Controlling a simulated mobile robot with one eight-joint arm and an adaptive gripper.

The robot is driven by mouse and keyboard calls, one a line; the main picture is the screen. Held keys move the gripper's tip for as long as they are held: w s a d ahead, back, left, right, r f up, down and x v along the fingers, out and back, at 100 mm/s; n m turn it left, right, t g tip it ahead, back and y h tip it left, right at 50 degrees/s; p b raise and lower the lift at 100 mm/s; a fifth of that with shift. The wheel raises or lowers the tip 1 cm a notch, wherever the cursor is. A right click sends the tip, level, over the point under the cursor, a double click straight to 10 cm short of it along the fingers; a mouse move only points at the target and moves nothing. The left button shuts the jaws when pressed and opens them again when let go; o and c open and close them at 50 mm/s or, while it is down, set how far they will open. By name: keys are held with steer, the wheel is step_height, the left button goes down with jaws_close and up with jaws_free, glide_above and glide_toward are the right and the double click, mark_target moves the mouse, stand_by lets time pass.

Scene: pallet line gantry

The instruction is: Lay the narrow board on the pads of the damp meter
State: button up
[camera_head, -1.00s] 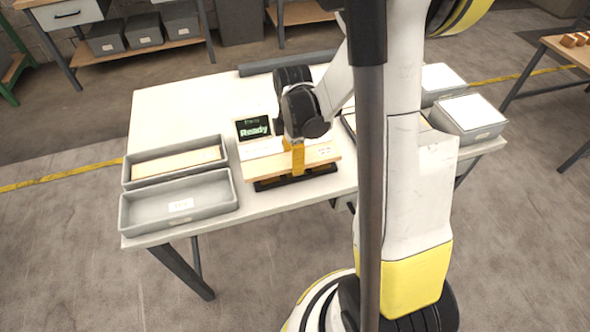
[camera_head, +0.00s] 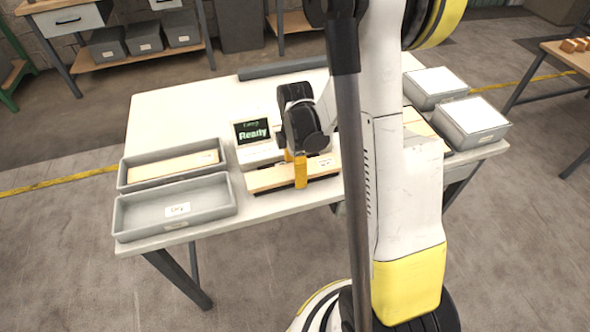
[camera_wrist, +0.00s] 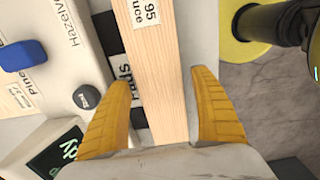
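The narrow board (camera_head: 265,179), pale wood with a printed label, lies along the front of the damp meter (camera_head: 258,153). It looks level and down on the meter's dark pad area, though the contact itself is hidden. The meter's screen (camera_head: 252,131) reads "Ready". My gripper (camera_head: 295,170) stands over the board with one yellow finger on each side. In the wrist view the board (camera_wrist: 162,75) runs between the fingertips of my gripper (camera_wrist: 160,90), with a narrow gap on both sides, so the gripper is open around it.
Two grey trays stand left of the meter: the rear tray (camera_head: 125,182) holds a pale board, the front tray (camera_head: 200,196) looks empty. Two grey boxes with white tops (camera_head: 436,82) (camera_head: 474,116) stand at the table's right. The table's back left (camera_head: 175,110) is clear.

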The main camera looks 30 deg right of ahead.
steer(key=shift+r, duration=0.1)
step_height(320, 180, up, 12)
steer(key=p, duration=0.5)
steer(key=s+a+r+m+t, duration=0.7)
steer(key=s+a+r+m, duration=0.3)
steer(key=a+r+m, duration=0.3)
steer(key=shift+s+a+r+m, duration=0.25)
steer(key=shift+s+r+m, duration=0.2)
steer(key=shift+m, duration=0.45)
